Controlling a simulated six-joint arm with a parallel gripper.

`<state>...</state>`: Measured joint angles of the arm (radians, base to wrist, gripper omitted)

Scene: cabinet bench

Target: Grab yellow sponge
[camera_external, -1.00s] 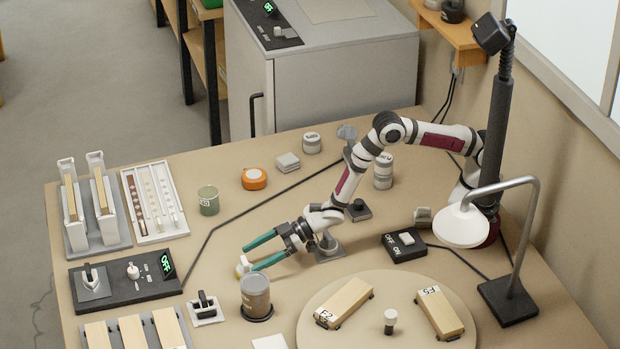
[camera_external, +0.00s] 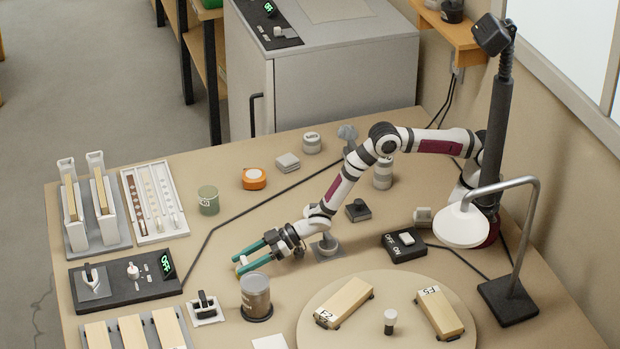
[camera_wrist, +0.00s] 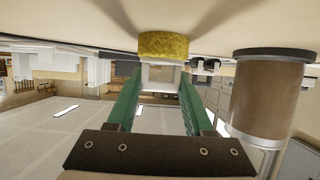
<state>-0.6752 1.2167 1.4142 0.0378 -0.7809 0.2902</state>
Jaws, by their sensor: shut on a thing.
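The yellow sponge (camera_wrist: 163,45) shows at the top middle of the wrist view, with a pale part beside it between my fingertips. My gripper (camera_wrist: 161,78) has green fingers, one on each side of that pale part, and is shut on it. In the outside view my gripper (camera_external: 239,264) is low over the left middle of the bench. There the sponge (camera_external: 242,261) is a small pale yellow patch at the fingertips, mostly hidden by the fingers. I cannot tell whether it still touches the bench.
A brown canister (camera_external: 256,296) stands close in front of my gripper and is large at the right of the wrist view (camera_wrist: 271,98). A small black switch (camera_external: 205,306) and a dark control panel (camera_external: 125,278) lie to the left. Bare bench lies behind the gripper.

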